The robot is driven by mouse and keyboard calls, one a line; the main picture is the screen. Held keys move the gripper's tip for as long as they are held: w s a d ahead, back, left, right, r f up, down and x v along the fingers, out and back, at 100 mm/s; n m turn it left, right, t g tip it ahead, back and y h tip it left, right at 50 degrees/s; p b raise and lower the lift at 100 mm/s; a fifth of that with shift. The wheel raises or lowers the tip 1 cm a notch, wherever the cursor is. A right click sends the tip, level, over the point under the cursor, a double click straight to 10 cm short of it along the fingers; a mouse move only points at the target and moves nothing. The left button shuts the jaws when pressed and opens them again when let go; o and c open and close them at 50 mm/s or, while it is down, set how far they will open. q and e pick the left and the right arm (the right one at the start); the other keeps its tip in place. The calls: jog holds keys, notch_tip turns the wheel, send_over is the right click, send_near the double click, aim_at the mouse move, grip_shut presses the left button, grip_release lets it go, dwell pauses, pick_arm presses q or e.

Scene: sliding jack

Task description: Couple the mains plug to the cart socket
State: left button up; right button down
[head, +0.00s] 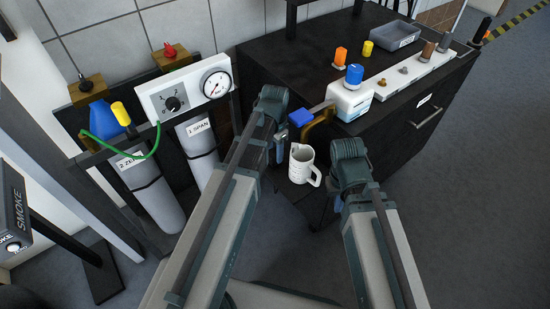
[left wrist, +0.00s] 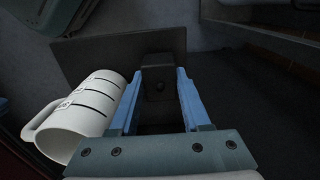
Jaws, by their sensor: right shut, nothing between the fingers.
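I cannot single out the mains plug or the cart socket with certainty. A blue block (head: 300,118) with a brown loop beside it is at the near left corner of the dark cart (head: 285,65). My left gripper (head: 279,150) is just below and left of that block. In the left wrist view its blue fingers (left wrist: 160,72) are apart, with a dark block (left wrist: 159,88) with a round detail between the tips; whether they touch it I cannot tell. My right gripper (head: 335,197) is shut and empty, right of the white jug.
The white jug (head: 301,166) stands between my grippers, close to the left fingers in the left wrist view (left wrist: 85,115). A white box (head: 349,103) with a blue cap and a grey tray (head: 394,42) are on the cart. A rack with gas cylinders (head: 150,190) is at left.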

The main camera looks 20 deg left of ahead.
aim_at(275, 152)
pick_arm(q)
grip_shut()
jog(key=shift+r+p, duration=2.55)
jog(key=shift+r, duration=0.05)
jog(key=shift+f, duration=0.1)
